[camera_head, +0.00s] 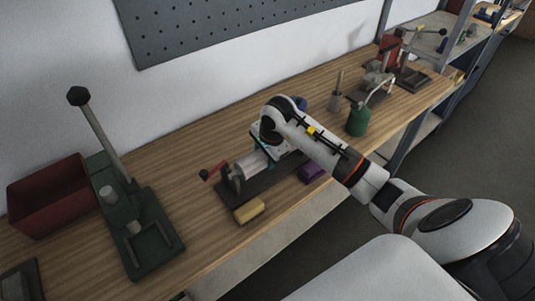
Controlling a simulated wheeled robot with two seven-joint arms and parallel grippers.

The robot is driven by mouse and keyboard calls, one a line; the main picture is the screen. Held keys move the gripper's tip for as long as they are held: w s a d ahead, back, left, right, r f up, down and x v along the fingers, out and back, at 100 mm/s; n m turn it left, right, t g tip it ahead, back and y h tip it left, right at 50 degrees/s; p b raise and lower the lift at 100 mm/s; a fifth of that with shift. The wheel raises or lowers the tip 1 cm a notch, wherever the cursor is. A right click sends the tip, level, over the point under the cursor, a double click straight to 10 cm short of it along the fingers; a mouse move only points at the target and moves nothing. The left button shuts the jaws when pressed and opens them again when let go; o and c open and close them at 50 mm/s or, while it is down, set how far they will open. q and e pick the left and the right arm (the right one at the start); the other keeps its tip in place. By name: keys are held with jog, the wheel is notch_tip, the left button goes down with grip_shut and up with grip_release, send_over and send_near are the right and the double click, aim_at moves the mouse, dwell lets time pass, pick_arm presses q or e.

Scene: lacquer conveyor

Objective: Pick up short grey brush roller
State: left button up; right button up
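My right arm reaches in from the right over the bench, and its gripper (266,153) is low at the right side of a dark bench fixture (262,188). The wrist hides much of the gripper, so I cannot tell whether its fingers are open or shut. A short pale grey cylinder (250,165) lies in the fixture, beside the gripper; it may be the brush roller, but no bristles can be made out. Its right end is close to or behind the gripper, and contact is unclear. My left gripper is not in view.
A red-handled crank (213,171) is on the fixture's left. A yellow block (249,211) and a purple block (311,171) lie near the front edge. A green lever press (142,230) and red bin (49,196) stand left. A green can (357,122) stands right.

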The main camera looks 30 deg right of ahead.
jog(key=c, duration=0.5)
jog(key=shift+c, duration=0.2)
jog(key=shift+r, duration=0.15)
jog(key=shift+r, duration=0.4)
notch_tip(320, 180, up, 9)
jog(key=shift+b, duration=1.25)
